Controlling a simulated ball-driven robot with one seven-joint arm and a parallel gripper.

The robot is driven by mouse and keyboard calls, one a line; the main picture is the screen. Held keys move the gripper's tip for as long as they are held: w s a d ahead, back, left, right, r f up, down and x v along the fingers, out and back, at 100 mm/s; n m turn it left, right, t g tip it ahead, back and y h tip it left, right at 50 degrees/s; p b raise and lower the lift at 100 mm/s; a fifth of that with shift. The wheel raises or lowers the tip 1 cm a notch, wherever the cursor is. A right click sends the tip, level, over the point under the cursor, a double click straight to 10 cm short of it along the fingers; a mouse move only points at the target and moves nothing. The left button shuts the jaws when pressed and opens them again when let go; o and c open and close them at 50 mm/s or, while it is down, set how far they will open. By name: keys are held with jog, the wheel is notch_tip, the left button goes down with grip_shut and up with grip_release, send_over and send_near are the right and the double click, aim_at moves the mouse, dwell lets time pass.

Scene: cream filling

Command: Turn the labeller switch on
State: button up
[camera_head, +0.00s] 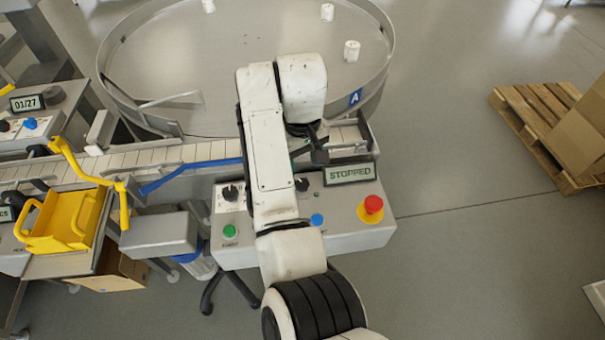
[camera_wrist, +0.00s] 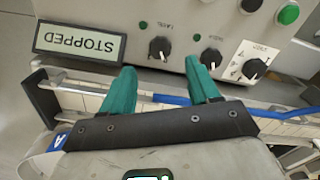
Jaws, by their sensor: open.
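The control panel has a row of black rotary switches. In the wrist view the switch nearest the display (camera_wrist: 158,47) has small upside-down lettering that seems to read "LABEL". A middle switch (camera_wrist: 211,57) and a third switch (camera_wrist: 254,68) sit to its right. In the head view the switch by the display (camera_head: 302,184) shows beside my arm, and another switch (camera_head: 231,192) shows on the left; the middle one is hidden. My gripper (camera_wrist: 160,65) is open and empty.
The display (camera_head: 349,173) reads "STOPPED". A red emergency button (camera_head: 372,207), a blue button (camera_head: 317,220) and a green button (camera_head: 229,231) are on the panel. The conveyor with its blue rail (camera_head: 190,172) and the round table (camera_head: 225,75) lie behind.

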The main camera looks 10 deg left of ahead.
notch_tip(320, 180, down, 7)
jog(key=shift+r, duration=0.2)
jog(key=shift+c, duration=0.3)
jog(key=c, duration=1)
jog(key=shift+p, duration=0.35)
jog(key=m+p, duration=0.2)
jog(key=m, duration=0.3)
jog(key=shift+r+m, duration=0.1)
jog(key=shift+m, duration=0.2)
jog(key=m+p, duration=0.1)
jog(key=m, duration=0.5)
jog(key=shift+m, duration=0.3)
